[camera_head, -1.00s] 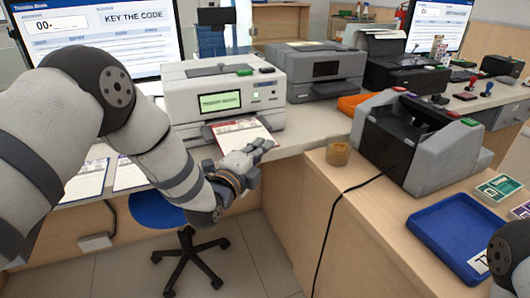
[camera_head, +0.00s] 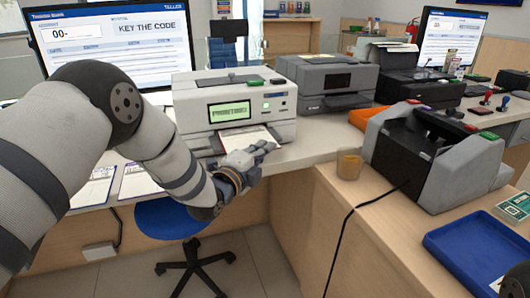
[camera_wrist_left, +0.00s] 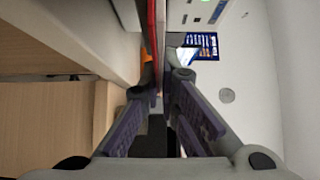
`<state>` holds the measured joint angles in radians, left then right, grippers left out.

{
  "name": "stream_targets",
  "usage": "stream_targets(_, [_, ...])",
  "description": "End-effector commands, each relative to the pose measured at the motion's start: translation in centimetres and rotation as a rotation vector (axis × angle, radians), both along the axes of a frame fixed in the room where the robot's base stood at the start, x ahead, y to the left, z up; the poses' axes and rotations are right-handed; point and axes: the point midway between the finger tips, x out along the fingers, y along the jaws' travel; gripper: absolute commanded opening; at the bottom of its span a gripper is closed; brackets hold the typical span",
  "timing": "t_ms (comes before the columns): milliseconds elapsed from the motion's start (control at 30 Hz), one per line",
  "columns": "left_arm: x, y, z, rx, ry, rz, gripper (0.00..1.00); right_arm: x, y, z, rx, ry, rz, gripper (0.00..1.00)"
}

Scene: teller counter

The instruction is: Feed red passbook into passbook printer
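The passbook printer (camera_head: 277,105) is a white box on the counter, with a lit green display that seems to read PRINTING. The red passbook (camera_head: 250,138) lies open, pale pages up, with its far part in the printer's front slot. Its red edge (camera_wrist_left: 152,35) shows in the left wrist view. My left gripper (camera_head: 262,152) is at the passbook's near edge in front of the slot. In the left wrist view, my left gripper's fingers (camera_wrist_left: 163,82) close on the passbook from both sides. My right gripper is not in view; only a dark sliver of my right arm shows bottom right.
A grey printer (camera_head: 325,82) stands right of the passbook printer. A grey counting machine (camera_head: 435,150), a small tan cup (camera_head: 349,164) and a blue tray (camera_head: 465,247) are on the right counter. A monitor (camera_head: 110,45) stands behind my left arm. A blue stool (camera_head: 170,218) is below.

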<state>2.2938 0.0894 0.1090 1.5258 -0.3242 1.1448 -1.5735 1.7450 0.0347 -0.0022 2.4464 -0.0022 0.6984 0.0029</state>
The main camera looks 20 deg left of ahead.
Motion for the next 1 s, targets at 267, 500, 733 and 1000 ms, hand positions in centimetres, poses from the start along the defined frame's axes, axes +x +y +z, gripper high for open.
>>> stream_targets(267, [0.00, -0.02, 0.05, 0.000, -0.001, 0.000, 0.25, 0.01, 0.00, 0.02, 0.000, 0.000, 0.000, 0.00])
stream_targets(500, [-0.02, -0.03, 0.02, 0.000, 0.000, -0.001, 0.28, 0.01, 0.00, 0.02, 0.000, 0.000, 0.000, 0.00])
stream_targets(733, [-0.02, -0.04, 0.00, 0.000, 0.000, -0.001, 0.28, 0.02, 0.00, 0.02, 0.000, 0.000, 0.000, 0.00])
stream_targets(1000, [-0.92, -0.74, 0.46, 0.000, -0.003, -0.003, 0.28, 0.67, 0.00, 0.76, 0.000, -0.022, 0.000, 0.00])
